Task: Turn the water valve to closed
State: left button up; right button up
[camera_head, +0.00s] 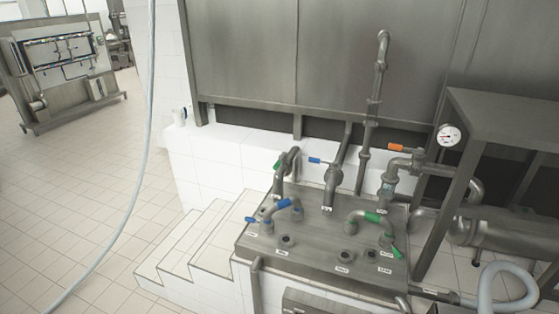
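Several valve handles show on the grey pipework on and above the metal panel (310,250). A blue handle (315,160) sticks out to the left from an upright pipe at the back of the panel. An orange handle (396,147) sits on the pipe at the right, near the gauge. A green handle (280,163) is on the bent pipe at the back left. A blue-sleeved bent pipe (275,208) and a green-sleeved bent pipe (366,215) stand on the panel. The labels are too small to read, so I cannot tell which valve is water. Neither gripper is in view.
White tiled steps (185,245) lead up left of the panel. A round gauge (449,135) and a metal frame (460,170) stand at the right. A pale hose (145,150) hangs at the left. The tiled floor (75,190) there is mostly clear.

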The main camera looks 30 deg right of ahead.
aim_at(278, 163)
jog(key=z, duration=0.55)
jog(key=i, duration=0.9)
jog(key=z, duration=0.75)
